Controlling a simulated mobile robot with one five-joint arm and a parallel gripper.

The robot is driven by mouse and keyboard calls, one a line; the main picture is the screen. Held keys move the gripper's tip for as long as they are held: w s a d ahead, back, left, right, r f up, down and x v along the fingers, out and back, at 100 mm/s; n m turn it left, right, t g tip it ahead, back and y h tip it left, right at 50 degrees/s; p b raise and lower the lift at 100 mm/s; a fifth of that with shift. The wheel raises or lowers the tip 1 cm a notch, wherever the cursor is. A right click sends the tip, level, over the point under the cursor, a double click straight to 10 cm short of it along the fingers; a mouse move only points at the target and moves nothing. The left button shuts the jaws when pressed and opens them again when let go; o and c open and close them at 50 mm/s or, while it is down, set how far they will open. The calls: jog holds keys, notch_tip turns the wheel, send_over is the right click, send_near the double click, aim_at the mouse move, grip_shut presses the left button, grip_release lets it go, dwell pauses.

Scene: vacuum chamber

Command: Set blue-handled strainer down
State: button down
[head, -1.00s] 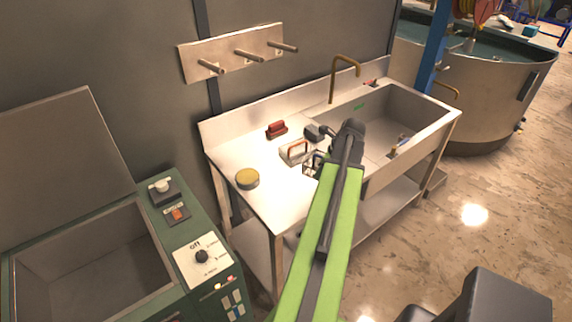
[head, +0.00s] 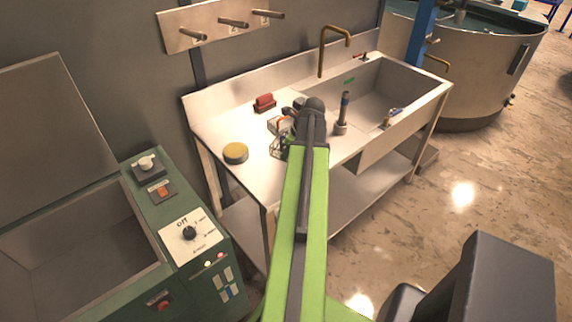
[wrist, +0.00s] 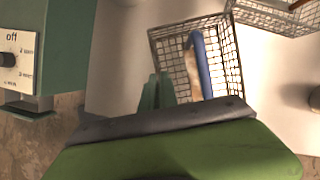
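The blue-handled strainer is a wire-mesh basket (wrist: 235,75) with a blue handle (wrist: 202,65), in the middle of the wrist view. Its dark wire (head: 279,148) shows partly beside my arm's end in the head view, over the left worktop of the sink bench. My gripper (wrist: 157,92) shows as green finger parts close to the handle's left, overlapping the basket's near left side. The lower basket edge is hidden by my wrist. Whether the fingers touch or hold any part of the strainer cannot be told. In the head view my gripper is hidden behind the arm.
A second wire basket (wrist: 275,14) lies close by at upper right. A yellow-topped round tin (head: 235,153) and a red block (head: 264,103) stand on the worktop (head: 225,125). The sink basin (head: 380,85) is to the right, a green machine (head: 150,235) to the left.

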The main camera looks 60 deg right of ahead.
aim_at(286, 161)
jog(key=shift+f+b, duration=2.15)
jog(key=shift+f, duration=0.05)
jog(key=c, duration=1.6)
grip_release()
jog(key=shift+r, duration=0.1)
jog(key=shift+c, duration=0.2)
jog(key=shift+r, duration=0.1)
jog(key=p+v, duration=1.2)
jog(key=shift+a+r, duration=0.1)
jog(key=shift+r, duration=0.15)
jog(key=shift+f, duration=0.15)
